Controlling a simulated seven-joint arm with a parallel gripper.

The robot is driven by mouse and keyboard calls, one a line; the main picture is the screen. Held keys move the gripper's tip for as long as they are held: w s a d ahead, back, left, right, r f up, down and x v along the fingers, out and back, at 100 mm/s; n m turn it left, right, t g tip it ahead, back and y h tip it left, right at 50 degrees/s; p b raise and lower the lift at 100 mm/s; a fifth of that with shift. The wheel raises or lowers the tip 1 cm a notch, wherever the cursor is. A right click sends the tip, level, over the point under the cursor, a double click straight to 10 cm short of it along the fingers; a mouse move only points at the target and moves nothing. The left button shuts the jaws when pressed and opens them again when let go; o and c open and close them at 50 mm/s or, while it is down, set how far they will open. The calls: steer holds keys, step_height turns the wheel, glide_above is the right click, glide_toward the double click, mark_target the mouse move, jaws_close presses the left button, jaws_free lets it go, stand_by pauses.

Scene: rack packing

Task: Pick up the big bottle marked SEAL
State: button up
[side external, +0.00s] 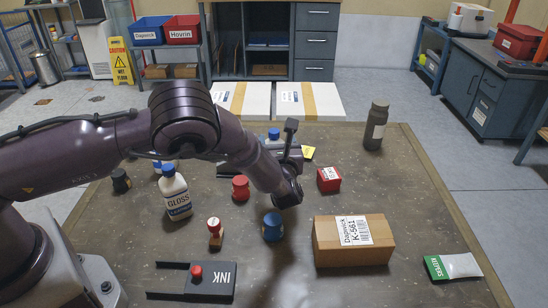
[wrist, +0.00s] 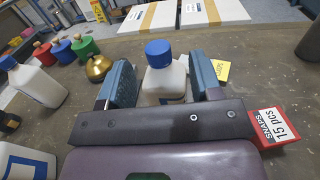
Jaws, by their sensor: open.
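A white bottle with a blue cap (wrist: 162,75) stands upright between the two fingers of my gripper (wrist: 165,84) in the wrist view. The fingers are open, with a gap showing on each side of it. Its label is hidden, so I cannot read whether it says SEAL. In the side external view its blue cap (side external: 273,133) shows just behind my gripper (side external: 284,148), and most of its body is hidden. Another white bottle with a blue cap (side external: 175,196), marked GLOSS, stands at the left of the table.
A red box (side external: 328,180) marked SNAPS in the wrist view sits right of my gripper. A carton (side external: 354,241), an INK pad (side external: 212,283), a dark bottle (side external: 375,127) and a green-and-white packet (side external: 453,266) stand apart. Two white boxes (side external: 241,101) lie beyond the far edge.

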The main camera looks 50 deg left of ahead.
mark_target(275, 137)
steer(key=x, duration=0.4)
steer(key=shift+a, duration=0.1)
jaws_close()
